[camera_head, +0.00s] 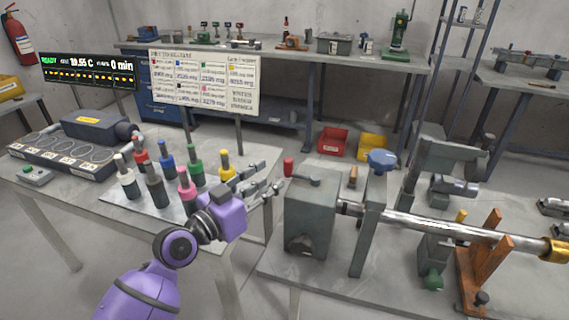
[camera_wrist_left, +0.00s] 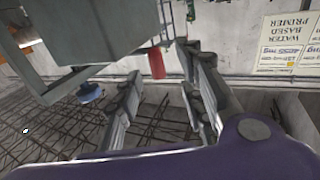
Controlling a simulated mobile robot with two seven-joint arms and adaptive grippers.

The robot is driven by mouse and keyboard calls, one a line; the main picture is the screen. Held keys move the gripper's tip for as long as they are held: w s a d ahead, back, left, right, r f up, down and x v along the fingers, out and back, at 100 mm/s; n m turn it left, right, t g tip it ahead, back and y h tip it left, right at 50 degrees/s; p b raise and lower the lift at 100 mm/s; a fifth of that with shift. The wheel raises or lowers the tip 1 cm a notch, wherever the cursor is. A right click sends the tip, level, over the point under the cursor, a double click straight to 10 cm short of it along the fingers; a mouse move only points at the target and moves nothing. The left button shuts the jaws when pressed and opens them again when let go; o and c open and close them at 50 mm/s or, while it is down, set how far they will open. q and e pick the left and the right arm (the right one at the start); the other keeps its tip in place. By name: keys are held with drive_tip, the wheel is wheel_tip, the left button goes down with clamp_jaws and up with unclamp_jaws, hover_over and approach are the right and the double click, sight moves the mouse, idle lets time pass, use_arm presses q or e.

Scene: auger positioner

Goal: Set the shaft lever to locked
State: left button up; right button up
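A grey gearbox-like housing (camera_head: 312,218) stands on the right bench with a red-gripped lever (camera_head: 288,167) at its top left. The red grip points up in the head view. My left gripper (camera_head: 272,176) is just left of the red grip, with its fingers apart. In the left wrist view, the red grip (camera_wrist_left: 156,63) shows between the two open fingers (camera_wrist_left: 163,68), near their tips; I cannot tell whether it touches either. Nothing is held. A metal shaft (camera_head: 435,228) runs right from the housing. The lever's lock marking is not readable. My right gripper is out of view.
Several coloured bottles (camera_head: 187,190) stand on a tray on the left table, close to my left arm. An upright grey plate (camera_head: 370,225) and a wooden shaft support (camera_head: 482,262) stand right of the housing. A notice board (camera_head: 204,82) is behind.

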sight(285, 170)
use_arm(q)
drive_tip(key=x, duration=0.5)
drive_tip(key=p+x, duration=0.1)
drive_tip(key=x, duration=0.1)
drive_tip(key=shift+s+d+r, duration=0.1)
drive_tip(key=shift+d+r, duration=0.05)
drive_tip(key=shift+d, duration=0.3)
clamp_jaws()
